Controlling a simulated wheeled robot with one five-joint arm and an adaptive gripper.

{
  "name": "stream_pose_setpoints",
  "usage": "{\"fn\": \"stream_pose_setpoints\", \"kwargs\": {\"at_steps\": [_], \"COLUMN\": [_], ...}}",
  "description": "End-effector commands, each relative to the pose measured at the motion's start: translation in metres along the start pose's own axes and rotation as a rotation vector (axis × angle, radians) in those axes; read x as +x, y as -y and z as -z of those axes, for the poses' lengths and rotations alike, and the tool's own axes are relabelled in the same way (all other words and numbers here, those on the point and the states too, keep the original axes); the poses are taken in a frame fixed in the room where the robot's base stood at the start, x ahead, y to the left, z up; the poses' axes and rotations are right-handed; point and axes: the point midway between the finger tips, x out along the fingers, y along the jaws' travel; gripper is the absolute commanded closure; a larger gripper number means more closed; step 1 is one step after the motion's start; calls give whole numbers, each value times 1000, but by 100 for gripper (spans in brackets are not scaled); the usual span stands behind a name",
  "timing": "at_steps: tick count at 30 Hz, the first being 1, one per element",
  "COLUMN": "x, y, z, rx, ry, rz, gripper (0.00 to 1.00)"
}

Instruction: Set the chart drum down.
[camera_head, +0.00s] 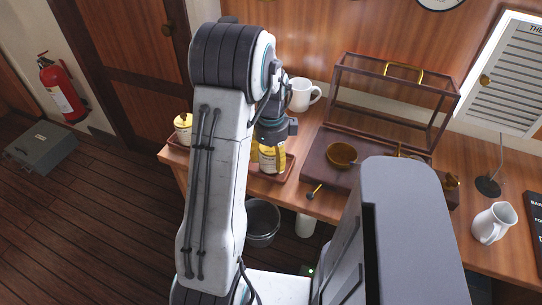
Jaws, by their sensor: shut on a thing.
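My gripper (268,142) points down over the left part of the wooden desk. It is shut on a small cylinder with a yellow upper part and a pale printed band, seemingly the chart drum (271,161). The drum looks upright, low over a small reddish wooden tray (285,176). I cannot tell whether its base touches the tray. The gripper hides its top, and my arm hides part of the tray. A similar pale cylinder with a yellow knobbed top (183,129) stands to the left of my arm, at the desk's left end.
A wooden instrument base (315,172) with a brass dish (342,155) and framed case (395,92) stands to the right. A dark knob (310,195) sticks out in front. A bin (262,222) stands below.

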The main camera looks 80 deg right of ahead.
Motion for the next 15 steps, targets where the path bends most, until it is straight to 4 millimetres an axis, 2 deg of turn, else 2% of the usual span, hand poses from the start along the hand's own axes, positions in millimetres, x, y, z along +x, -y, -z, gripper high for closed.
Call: {"fn": "stream_pose_setpoints", "kwargs": {"at_steps": [1, 9, 15], "x": [1, 0, 0], "y": [0, 0, 0], "z": [0, 0, 0], "rx": [0, 0, 0], "ry": [0, 0, 0], "rz": [0, -1, -1], "gripper": [33, 10, 10]}}
